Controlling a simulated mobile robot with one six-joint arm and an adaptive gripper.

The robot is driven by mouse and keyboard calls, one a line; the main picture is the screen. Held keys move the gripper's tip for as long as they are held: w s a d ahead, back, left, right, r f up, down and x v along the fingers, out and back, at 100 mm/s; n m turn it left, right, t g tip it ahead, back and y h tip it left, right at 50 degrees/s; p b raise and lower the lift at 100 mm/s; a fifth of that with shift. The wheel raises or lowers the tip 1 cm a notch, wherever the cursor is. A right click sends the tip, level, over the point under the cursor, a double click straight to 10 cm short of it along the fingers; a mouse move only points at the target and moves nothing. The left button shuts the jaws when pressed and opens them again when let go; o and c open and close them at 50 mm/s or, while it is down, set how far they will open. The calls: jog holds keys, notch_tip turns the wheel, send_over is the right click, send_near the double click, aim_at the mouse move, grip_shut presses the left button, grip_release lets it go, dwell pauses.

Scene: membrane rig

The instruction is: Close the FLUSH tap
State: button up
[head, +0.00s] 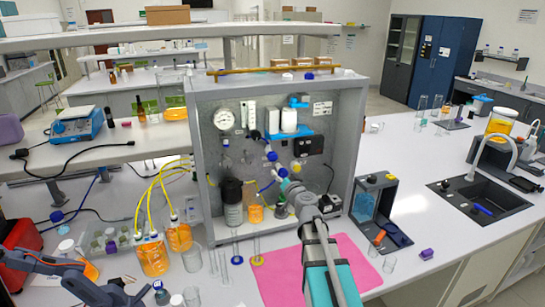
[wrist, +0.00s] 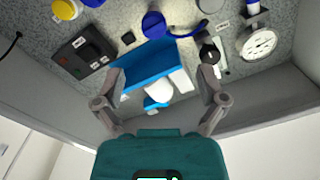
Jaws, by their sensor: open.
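The grey rig panel (head: 225,175) stands upright in the middle of the head view and carries several small blue and dark knobs. A blue knob (head: 271,156) sits below the blue bracket (head: 290,135); a round blue knob (wrist: 153,24) and a blue lever (wrist: 187,34) show in the wrist view. I cannot read which label says FLUSH.
A pressure gauge (head: 224,119) and a black box (head: 308,145) are on the panel. A dark bottle (head: 232,203) and an orange-filled beaker (head: 255,213) stand at its base. A pink mat (head: 275,279) lies in front. Glass cylinders and orange flasks (head: 152,258) stand left.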

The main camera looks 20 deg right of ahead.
aim_at(274, 158)
jog(key=shift+w+d+r+h, duration=0.15)
jog(key=shift+d+h, duration=0.15)
jog(key=shift+d, duration=0.2)
jog(key=w, duration=1.3)
jog(key=shift+w+a, duration=0.3)
jog(key=shift+w, duration=0.05)
jog(key=shift+c, duration=0.3)
jog(key=c, duration=1.1)
